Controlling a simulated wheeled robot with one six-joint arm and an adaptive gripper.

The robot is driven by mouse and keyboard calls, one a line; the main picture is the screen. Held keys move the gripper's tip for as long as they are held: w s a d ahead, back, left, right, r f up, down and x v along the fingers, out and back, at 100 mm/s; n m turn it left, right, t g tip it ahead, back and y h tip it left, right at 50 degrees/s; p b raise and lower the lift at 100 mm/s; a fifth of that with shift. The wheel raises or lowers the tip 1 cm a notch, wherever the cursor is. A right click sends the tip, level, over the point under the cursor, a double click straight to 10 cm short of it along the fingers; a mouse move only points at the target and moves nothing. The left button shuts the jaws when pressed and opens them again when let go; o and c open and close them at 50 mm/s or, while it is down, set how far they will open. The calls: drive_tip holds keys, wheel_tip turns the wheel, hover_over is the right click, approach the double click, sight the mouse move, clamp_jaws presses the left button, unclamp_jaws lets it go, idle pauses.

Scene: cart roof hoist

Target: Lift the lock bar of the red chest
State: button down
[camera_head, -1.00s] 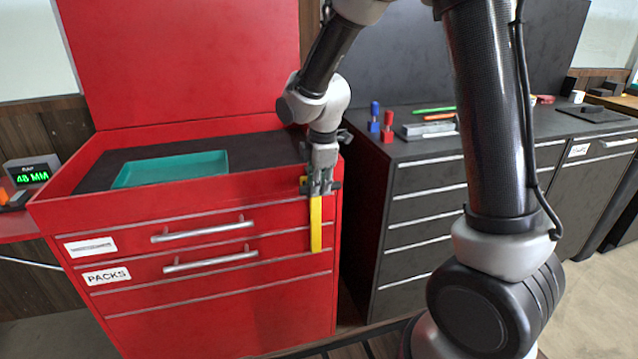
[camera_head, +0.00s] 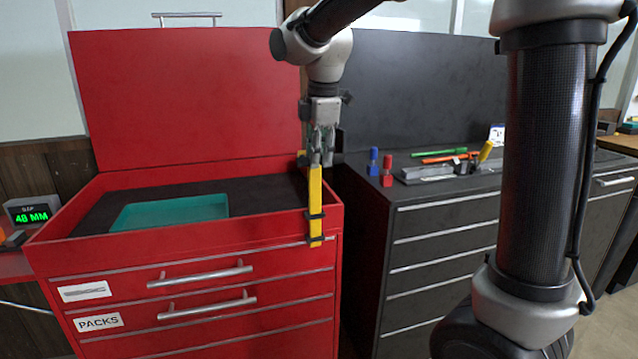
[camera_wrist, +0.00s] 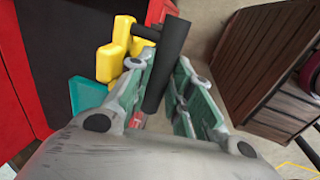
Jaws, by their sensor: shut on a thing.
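The red chest (camera_head: 190,255) stands at the left with its red lid up behind it. Its yellow lock bar (camera_head: 315,200) is upright at the chest's front right corner. Most of the bar shows above the chest's front rim, and its lower end sits at black brackets there. My gripper (camera_head: 322,150) is at the bar's top end, pointing down. In the wrist view my gripper's fingers (camera_wrist: 163,95) are closed around a dark round handle (camera_wrist: 171,60) joined to the yellow bar's top (camera_wrist: 115,55). The fingertips are partly hidden in the body view.
A teal tray (camera_head: 170,211) lies in the chest's top. A dark grey cabinet (camera_head: 440,240) stands close at the right, with blue (camera_head: 373,160) and red (camera_head: 387,170) pieces and tools on it. A display (camera_head: 33,212) at far left reads 48 MM.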

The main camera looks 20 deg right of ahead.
drive_tip(key=shift+w+r, duration=0.1)
drive_tip(key=shift+r, duration=1.85)
drive_tip(key=c, duration=1.3)
unclamp_jaws()
wheel_tip(320, 180, up, 12)
drive_tip(key=s, duration=0.2)
drive_tip(key=shift+s+f, duration=0.15)
drive_tip(key=shift+s, duration=0.15)
